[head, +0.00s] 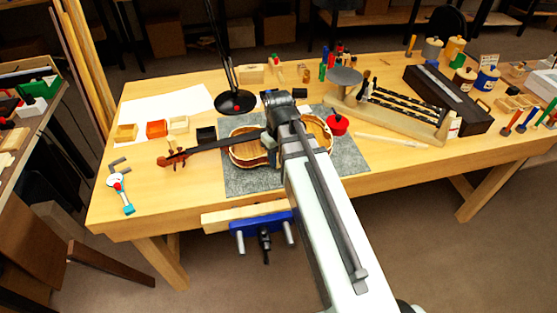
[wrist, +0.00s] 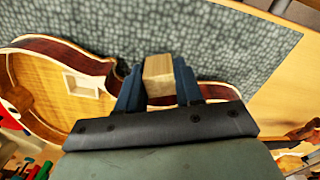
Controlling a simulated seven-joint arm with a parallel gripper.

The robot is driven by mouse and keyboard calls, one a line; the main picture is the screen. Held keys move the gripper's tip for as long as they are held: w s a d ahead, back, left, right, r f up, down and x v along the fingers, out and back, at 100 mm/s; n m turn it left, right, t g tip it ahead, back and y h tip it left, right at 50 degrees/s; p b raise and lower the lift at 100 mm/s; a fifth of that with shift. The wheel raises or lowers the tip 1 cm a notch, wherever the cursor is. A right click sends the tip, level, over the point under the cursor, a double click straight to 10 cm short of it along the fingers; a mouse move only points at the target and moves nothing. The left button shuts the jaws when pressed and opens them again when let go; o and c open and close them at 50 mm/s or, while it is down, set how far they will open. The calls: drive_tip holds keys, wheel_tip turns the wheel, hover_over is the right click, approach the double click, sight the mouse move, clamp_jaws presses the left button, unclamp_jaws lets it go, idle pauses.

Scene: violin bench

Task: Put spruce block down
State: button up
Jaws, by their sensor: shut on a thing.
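The spruce block (wrist: 158,76) is a small pale wooden block between the two blue fingers of my gripper (wrist: 157,84) in the wrist view. My gripper is shut on it, and the block appears held over the grey mat and the violin's edge. I cannot tell how high the block is held.
A long dark case (head: 447,98) is at the right. A blue vise (head: 263,230) is on the front edge. Bare bench (head: 370,196) lies front right.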

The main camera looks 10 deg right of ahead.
drive_tip(key=shift+f, duration=0.85)
drive_tip(key=shift+f, duration=0.15)
drive_tip(key=o, duration=1)
wheel_tip(320, 180, up, 12)
drive_tip(key=shift+f, duration=0.1)
drive_tip(key=shift+r, duration=0.25)
drive_tip(key=shift+c, duration=1)
drive_tip(key=c, duration=0.3)
